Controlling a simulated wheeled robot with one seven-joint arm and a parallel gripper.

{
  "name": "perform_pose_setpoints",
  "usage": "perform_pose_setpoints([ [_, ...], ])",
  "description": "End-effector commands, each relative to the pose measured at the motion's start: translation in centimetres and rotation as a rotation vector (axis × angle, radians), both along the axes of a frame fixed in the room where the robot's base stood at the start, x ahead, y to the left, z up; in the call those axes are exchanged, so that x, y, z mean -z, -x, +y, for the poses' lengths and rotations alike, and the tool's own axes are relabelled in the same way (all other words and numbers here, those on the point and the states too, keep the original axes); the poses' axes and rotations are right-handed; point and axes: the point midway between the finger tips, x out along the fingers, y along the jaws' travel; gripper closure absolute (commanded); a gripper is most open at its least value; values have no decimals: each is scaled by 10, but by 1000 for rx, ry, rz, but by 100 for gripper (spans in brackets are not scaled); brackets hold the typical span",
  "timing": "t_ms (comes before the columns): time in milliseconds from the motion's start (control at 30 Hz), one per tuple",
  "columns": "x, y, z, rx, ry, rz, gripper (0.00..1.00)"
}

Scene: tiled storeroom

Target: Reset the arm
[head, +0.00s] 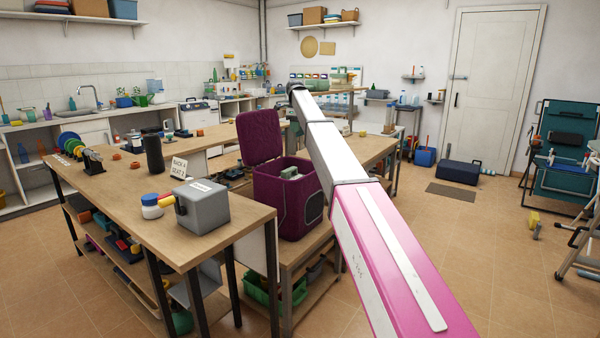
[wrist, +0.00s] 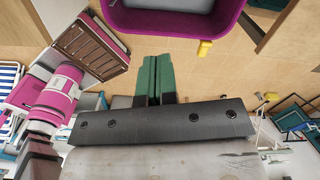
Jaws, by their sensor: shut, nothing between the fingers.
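My gripper (wrist: 153,78) shows in the wrist view with its two green fingers side by side and closed, with nothing between them. My pink and white arm stretches from the lower right of the head view up towards the middle. I cannot make out the fingers in the head view. A purple bin (wrist: 178,22) lies beyond the fingertips at the top of the wrist view, apart from them. In the head view a purple bin (head: 287,212) with its lid up stands just left of my arm, with pale things inside.
A wooden workbench (head: 125,195) at left holds a grey box (head: 202,207), a black cylinder (head: 154,154) and a white sign (head: 179,167). A folding chair (head: 570,155) and a step ladder (head: 585,240) stand at right. Tiled floor (head: 470,250) is clear right of my arm.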

Motion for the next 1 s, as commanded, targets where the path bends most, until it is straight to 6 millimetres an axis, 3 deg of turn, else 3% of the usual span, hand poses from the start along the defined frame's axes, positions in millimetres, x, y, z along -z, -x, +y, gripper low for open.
perform_pose_setpoints([
  [167, 77, 46, -31, -176, 4, 1, 100],
  [300, 151, 94, -60, -376, 8, 0, 100],
  [467, 230, 156, -93, -619, 11, -1, 100],
  [700, 331, 266, -140, -1001, 16, -4, 100],
  [1000, 423, 425, -187, -1503, 21, -5, 100],
])
